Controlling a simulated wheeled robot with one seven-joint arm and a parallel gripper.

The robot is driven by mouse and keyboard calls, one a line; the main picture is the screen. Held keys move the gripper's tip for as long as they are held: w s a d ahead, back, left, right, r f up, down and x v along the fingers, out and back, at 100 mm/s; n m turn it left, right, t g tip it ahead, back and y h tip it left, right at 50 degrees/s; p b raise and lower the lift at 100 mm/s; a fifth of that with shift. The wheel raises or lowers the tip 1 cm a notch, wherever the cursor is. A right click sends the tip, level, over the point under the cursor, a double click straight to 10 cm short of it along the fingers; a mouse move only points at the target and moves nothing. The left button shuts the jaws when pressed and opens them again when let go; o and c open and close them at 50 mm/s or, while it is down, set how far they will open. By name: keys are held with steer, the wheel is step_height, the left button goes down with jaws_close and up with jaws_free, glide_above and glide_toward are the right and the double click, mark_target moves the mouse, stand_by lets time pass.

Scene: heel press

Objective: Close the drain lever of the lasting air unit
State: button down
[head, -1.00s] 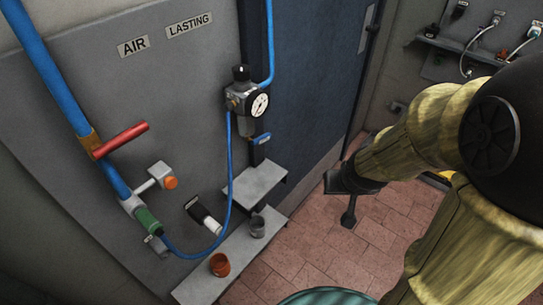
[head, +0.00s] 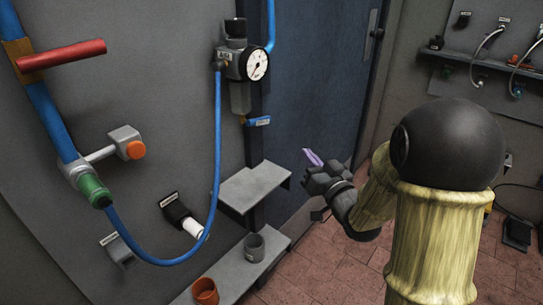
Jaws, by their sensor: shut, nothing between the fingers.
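The lasting air unit (head: 238,58) is mounted on the dark post, with a round white gauge (head: 257,65) on its right and a grey bowl (head: 240,98) below. A small blue drain lever (head: 259,121) sticks out to the right, roughly level, under the bowl. My gripper (head: 312,157) is to the right of the lever and lower in the picture, in front of the blue door. Its purple fingers are together and empty, and a visible gap separates them from the lever.
A grey shelf (head: 262,183) juts out below the unit. A lower ledge holds a grey cup (head: 254,246) and an orange cup (head: 205,291). A blue hose (head: 216,150) hangs left of the unit. A red handle (head: 60,54) crosses the blue pipe at left.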

mark_target(259, 121)
steer(key=s+f+y+b, duration=0.1)
steer(key=y+b, duration=0.1)
steer(key=s+a+f+n+y+b, duration=0.1)
steer(key=y+b, duration=0.1)
steer(key=y, duration=0.1)
steer(key=s+f+n+y+b, duration=0.1)
steer(key=y+b, duration=0.1)
steer(key=b, duration=0.1)
steer(key=shift+s+a+f+t+y, duration=0.2)
steer(key=shift+a+f+t+y, duration=0.1)
steer(key=shift+a+f+t, duration=0.1)
steer(key=b+x, duration=0.1)
steer(key=x, duration=1.3)
